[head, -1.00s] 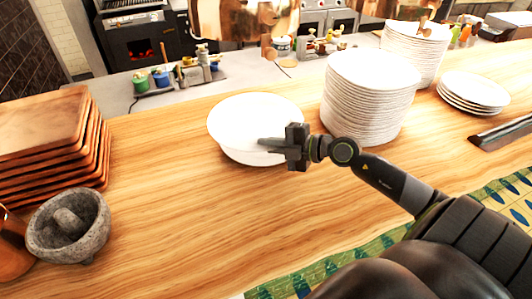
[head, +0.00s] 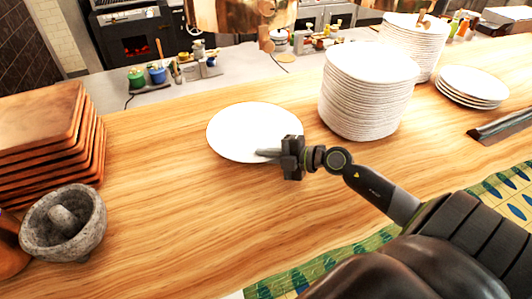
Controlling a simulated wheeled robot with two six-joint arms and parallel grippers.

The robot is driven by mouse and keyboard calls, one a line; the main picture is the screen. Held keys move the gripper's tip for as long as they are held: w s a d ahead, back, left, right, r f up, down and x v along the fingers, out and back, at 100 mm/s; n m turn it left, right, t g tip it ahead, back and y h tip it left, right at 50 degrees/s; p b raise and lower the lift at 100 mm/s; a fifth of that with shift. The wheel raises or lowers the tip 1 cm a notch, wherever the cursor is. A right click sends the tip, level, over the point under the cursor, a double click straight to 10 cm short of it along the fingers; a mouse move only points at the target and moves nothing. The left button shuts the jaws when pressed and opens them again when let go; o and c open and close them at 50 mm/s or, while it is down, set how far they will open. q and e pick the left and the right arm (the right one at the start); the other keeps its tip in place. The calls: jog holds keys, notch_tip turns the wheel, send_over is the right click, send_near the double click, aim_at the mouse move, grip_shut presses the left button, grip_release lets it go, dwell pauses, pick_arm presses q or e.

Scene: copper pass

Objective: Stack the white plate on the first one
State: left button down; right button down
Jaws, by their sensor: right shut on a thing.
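A white plate (head: 243,127) is at the middle of the wooden counter, lying about level. My right gripper (head: 268,153) is shut on its right front rim. A lower plate cannot be made out now; the held plate hides whatever is directly beneath it, and I cannot tell whether it touches what is below. My left gripper does not show.
A tall stack of white plates (head: 366,98) stands just right of the held plate. Another tall stack (head: 413,42) and a low stack (head: 473,88) are farther right. Wooden boards (head: 40,135) and a stone mortar (head: 62,225) stand left. The counter's (head: 180,220) front middle is clear.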

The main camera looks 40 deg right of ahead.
jog(key=shift+f, duration=0.2)
jog(key=c, duration=1.6)
grip_release()
jog(key=shift+s+f, duration=0.1)
